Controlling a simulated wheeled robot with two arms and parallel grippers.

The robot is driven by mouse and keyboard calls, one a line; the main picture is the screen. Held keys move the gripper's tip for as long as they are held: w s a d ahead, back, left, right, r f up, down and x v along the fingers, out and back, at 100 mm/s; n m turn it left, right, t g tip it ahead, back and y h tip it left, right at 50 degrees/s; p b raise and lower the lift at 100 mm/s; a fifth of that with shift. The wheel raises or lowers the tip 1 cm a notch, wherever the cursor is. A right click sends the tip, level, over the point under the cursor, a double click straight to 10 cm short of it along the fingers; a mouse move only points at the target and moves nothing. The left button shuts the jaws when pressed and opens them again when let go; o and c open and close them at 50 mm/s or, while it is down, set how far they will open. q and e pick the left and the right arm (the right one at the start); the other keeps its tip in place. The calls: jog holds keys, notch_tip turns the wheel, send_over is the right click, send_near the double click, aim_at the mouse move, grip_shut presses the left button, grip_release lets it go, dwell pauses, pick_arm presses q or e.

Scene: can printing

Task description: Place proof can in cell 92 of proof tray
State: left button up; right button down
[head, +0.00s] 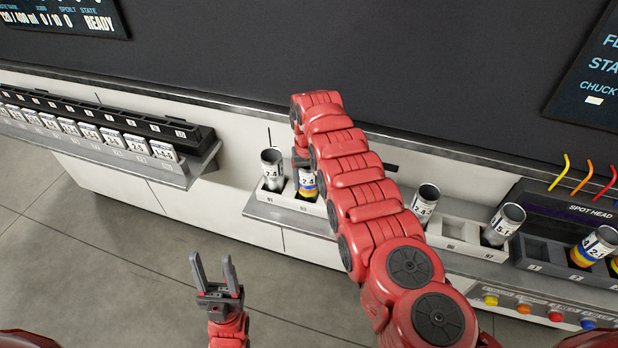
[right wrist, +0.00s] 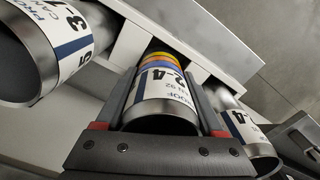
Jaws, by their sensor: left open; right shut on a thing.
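The proof can (head: 308,183) is silver with a white "2-4" label and coloured bands at its lower end. My right gripper (head: 306,168) is shut on it, at the cell marked 92 of the proof tray (head: 284,203). In the right wrist view the can (right wrist: 168,95) lies between the two fingers, its banded end towards the tray's white dividers. Its bottom is hidden, so I cannot tell whether it touches the cell floor. Another can (head: 272,172) stands in the cell to its left. My left gripper (head: 217,278) is open and empty over the floor.
A can labelled 3-7 (right wrist: 60,45) and another can (right wrist: 248,135) flank the held one closely. More cans stand to the right, one (head: 425,203) beyond my right arm. A shelf of numbered labels (head: 100,137) is at left. Open floor lies in front.

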jog(key=shift+s+a+f, duration=0.1)
jog(key=shift+f, duration=0.05)
jog(key=shift+c, duration=1.7)
grip_release()
jog(key=o, duration=0.3)
jog(key=shift+o, duration=0.2)
